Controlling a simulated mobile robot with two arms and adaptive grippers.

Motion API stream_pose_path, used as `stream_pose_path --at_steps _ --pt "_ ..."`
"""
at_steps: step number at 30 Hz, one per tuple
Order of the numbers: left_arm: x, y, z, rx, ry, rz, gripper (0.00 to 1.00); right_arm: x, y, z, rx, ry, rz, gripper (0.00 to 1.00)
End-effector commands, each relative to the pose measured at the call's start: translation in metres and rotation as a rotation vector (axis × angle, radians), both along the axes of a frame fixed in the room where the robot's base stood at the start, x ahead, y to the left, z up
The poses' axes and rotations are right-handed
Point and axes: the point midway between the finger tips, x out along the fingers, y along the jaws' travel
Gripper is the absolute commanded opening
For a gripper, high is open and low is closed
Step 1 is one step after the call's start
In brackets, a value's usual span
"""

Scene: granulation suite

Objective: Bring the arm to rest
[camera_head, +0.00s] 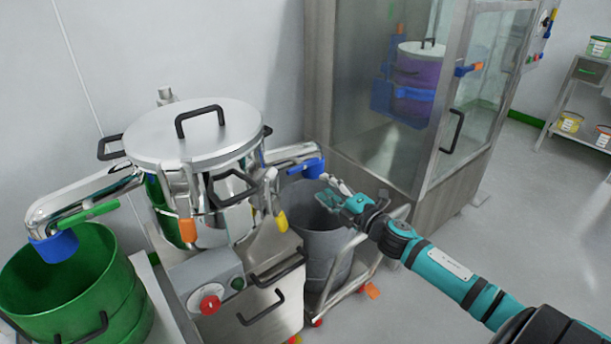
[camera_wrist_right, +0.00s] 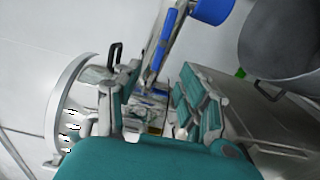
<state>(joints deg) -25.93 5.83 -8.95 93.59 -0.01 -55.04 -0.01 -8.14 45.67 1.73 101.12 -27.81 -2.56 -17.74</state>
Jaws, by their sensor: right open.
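My right arm, teal and black, comes in from the lower right of the head view. Its gripper (camera_head: 338,192) is open and empty, beside the blue-tipped outlet (camera_head: 313,168) of the steel machine and above the grey bin (camera_head: 328,235). In the right wrist view the two teal fingers of the gripper (camera_wrist_right: 155,108) stand apart with nothing held between them. The blue outlet tip also shows in that view (camera_wrist_right: 211,10), past the fingers. My left gripper is not in view.
The steel machine (camera_head: 205,135) with a handled lid stands at left, with a control box and red knob (camera_head: 209,304). A green bin (camera_head: 75,285) is at lower left. A glass-doored cabinet (camera_head: 480,90) stands behind. Floor at right is clear.

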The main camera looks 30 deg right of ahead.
Motion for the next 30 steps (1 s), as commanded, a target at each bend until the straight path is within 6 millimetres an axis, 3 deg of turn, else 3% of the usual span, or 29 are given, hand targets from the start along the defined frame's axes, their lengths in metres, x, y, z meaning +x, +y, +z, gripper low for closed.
stream_pose_path --at_steps 7,11,14,19,24,30 --pt "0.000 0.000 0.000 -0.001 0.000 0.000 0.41 -0.001 0.002 -0.003 0.014 0.005 -0.006 0.41" --pt "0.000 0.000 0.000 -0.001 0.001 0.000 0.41 -0.015 0.016 -0.028 0.151 0.064 -0.087 0.41" --pt "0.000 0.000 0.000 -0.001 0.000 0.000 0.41 -0.046 0.040 -0.068 0.371 0.182 -0.229 0.41" --pt "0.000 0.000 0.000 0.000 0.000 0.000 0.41 -0.130 0.095 -0.136 0.764 0.478 -0.513 0.41" --pt "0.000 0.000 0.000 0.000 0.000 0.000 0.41 -0.194 0.138 -0.164 0.958 0.697 -0.682 0.41" --pt "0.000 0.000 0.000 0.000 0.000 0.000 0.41 -0.248 0.175 -0.173 1.084 0.881 -0.803 0.41"
